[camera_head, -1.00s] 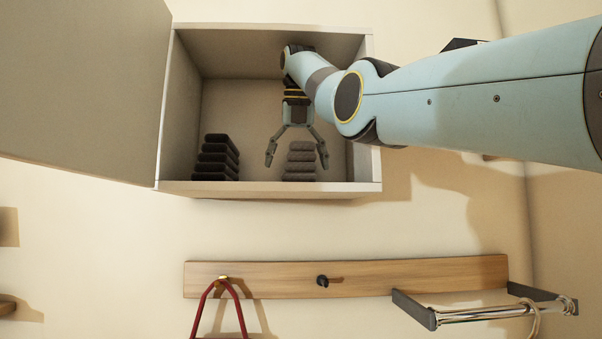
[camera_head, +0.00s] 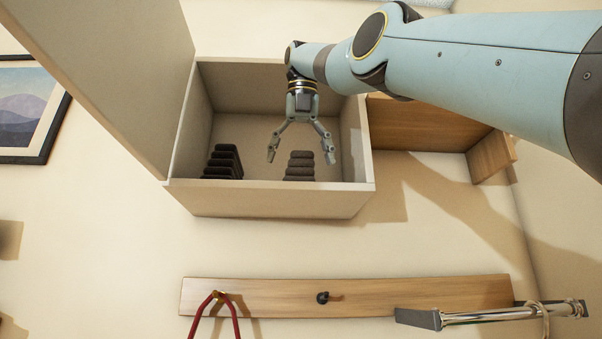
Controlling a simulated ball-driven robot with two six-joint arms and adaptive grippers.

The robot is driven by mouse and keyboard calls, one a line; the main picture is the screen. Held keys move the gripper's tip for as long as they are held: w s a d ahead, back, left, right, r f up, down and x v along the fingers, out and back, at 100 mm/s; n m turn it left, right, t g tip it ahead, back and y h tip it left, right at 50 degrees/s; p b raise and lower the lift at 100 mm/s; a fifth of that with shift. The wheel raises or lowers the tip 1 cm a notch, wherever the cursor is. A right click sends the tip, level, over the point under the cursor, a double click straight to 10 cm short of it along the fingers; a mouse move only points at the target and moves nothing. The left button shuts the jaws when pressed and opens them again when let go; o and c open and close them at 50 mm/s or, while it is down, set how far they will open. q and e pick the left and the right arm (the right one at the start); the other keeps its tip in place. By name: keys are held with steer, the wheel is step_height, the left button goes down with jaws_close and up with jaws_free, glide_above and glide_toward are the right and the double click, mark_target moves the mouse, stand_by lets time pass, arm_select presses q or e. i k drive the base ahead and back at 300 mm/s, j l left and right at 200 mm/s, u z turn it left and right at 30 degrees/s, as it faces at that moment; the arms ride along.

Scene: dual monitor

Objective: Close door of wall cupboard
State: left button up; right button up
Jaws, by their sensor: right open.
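The wall cupboard (camera_head: 270,203) is a pale box on the wall, open at the front. Its door (camera_head: 120,70) is hinged on the left side and stands wide open, swung out to the upper left. My right gripper (camera_head: 301,160) is open and empty, pointing down in front of the cupboard's opening, away from the door. Inside are a stack of dark folded items (camera_head: 223,163) on the left and a stack of grey-brown items (camera_head: 300,166) below the gripper. Whether the gripper is inside the opening is hard to tell. My left gripper is not in view.
A wooden shelf (camera_head: 440,125) is on the wall right of the cupboard, partly behind my right arm. A wooden hook rail (camera_head: 260,297) with a red strap (camera_head: 200,318) and a metal bar (camera_head: 490,315) are below. A framed picture (camera_head: 30,105) hangs at left.

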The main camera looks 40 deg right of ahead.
mark_target(129, 63)
steer(key=k, duration=1)
